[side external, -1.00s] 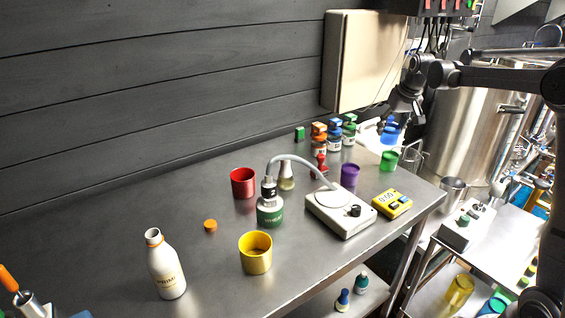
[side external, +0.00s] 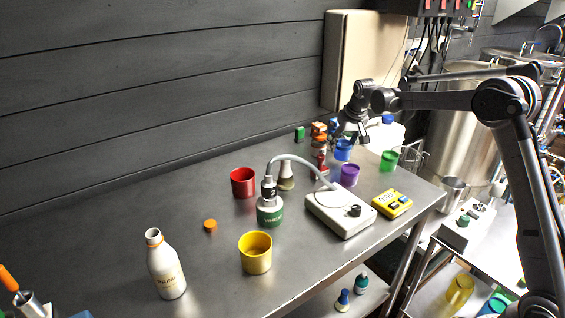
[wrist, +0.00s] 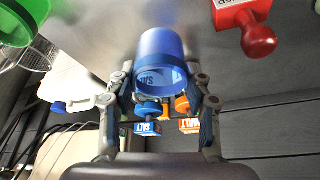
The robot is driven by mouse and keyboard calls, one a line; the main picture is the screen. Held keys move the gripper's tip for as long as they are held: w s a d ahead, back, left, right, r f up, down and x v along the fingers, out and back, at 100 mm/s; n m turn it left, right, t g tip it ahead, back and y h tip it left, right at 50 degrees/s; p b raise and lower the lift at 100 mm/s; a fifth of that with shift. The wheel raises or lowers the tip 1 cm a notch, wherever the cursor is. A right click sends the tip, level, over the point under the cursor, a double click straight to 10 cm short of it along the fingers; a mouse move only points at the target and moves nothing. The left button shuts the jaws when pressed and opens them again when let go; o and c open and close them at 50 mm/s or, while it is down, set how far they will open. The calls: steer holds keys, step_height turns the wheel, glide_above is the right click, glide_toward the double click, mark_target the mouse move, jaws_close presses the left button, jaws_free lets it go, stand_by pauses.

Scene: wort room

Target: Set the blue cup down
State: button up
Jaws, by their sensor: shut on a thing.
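The blue cup (side external: 343,151) is held between the two fingers of my gripper (side external: 349,136), at the back right of the steel table (side external: 120,225). In the wrist view the cup (wrist: 162,52) sits between the fingertips of my gripper (wrist: 161,88), with its open end visible. I cannot tell whether its base touches the table. The purple cup (side external: 349,175) stands just in front of it in the side view, and the green cup (side external: 389,161) to its right.
Small bottles with orange and blue blocks, including a SALT block (wrist: 148,128), stand behind the blue cup. A red stamp (wrist: 258,38) is close by. The white stirrer (side external: 341,212) and yellow meter (side external: 392,204) stand nearer the front. The table's left part has free room.

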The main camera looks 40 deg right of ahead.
mark_target(343, 153)
steer(key=shift+f, duration=1.65)
steer(key=shift+f, duration=0.15)
steer(key=o, duration=1.1)
steer(key=shift+o, duration=0.2)
steer(key=v, duration=1.2)
steer(key=s+a+r+n, duration=0.1)
steer(key=s+a+r, duration=0.3)
steer(key=s+a, duration=0.2)
steer(key=s+a+f+n+t, duration=0.1)
steer(key=s+a+f, duration=0.1)
steer(key=s+a, duration=0.2)
steer(key=s+a+f+n+t+y, duration=0.1)
steer(key=s+a, duration=0.3)
steer(key=s, duration=0.7)
steer(key=s+a+f+n+t, duration=0.1)
steer(key=s+a+f, duration=0.3)
steer(key=s, duration=0.3)
steer(key=shift+s+n+y, duration=0.25)
steer(key=shift+n+y, duration=0.05)
steer(key=shift+y, duration=0.1)
